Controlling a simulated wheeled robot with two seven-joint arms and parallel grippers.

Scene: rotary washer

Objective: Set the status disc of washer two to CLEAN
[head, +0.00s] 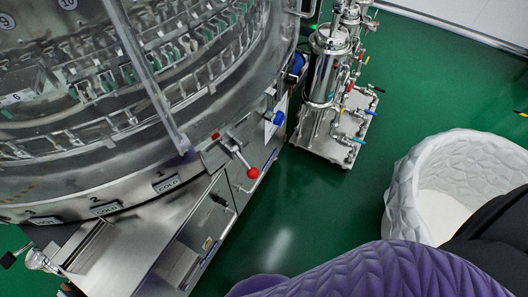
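The large round steel washer (120,150) fills the left of the head view. Along its lower rim, a plate reading COLD (104,208) sits under the number 2. Similar plates sit under the number 1 (166,184) and, at the far left, under what looks like a 3 (45,220). I cannot make out a separate status disc or the word CLEAN. Neither of my grippers is in view.
A lever with a red ball (253,173) sticks out from the washer's front, with a blue knob (278,118) above it. A steel filter unit with valves (325,75) stands to the right.

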